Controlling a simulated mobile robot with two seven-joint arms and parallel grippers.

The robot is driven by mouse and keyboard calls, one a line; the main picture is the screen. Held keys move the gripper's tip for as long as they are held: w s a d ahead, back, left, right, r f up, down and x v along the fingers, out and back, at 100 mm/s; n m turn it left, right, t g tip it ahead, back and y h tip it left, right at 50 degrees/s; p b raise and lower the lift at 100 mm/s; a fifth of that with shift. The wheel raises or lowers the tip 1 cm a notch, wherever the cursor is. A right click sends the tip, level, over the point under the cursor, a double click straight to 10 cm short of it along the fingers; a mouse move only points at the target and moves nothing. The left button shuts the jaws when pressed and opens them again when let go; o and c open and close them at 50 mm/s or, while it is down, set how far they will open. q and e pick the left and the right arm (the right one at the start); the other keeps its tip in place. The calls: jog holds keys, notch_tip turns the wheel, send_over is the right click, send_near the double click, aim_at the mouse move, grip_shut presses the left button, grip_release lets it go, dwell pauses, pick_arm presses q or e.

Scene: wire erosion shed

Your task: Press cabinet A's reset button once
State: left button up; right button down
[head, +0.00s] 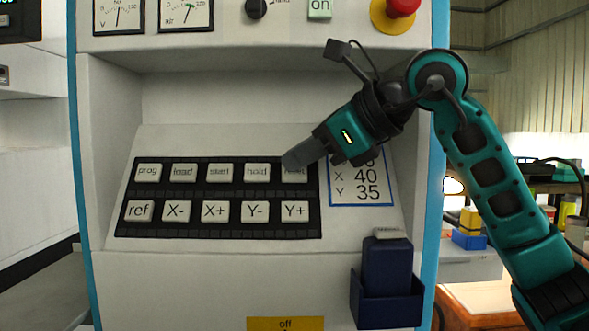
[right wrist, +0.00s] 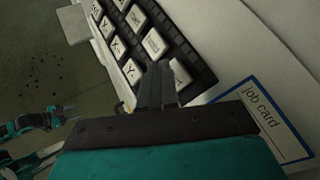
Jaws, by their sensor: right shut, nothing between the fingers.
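A light grey cabinet with blue edges (head: 200,268) fills the head view; no cabinet letter shows. Its sloped panel has a black key block with two rows of pale keys. The reset key (head: 295,175) is at the right end of the top row, its label partly covered by my right gripper (head: 290,162). That gripper is shut and empty, its fingertips at the key's upper left. In the right wrist view, the shut fingers (right wrist: 157,72) partly hide the reset key (right wrist: 180,73). I cannot tell whether they touch it.
The hold key (head: 257,173) is just left of the fingertips. A job card (head: 360,190) lies right of the keys. A dark blue holder (head: 386,300) juts out below it. A red emergency knob (head: 402,6) sits above. A workbench stands at the right.

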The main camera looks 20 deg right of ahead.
dwell(0.3)
jog(key=s+r, duration=0.1)
jog(key=s, duration=0.1)
jog(key=s+a+r+p, duration=0.1)
jog(key=s+r, duration=0.1)
jog(key=shift+p, duration=0.3)
dwell(0.4)
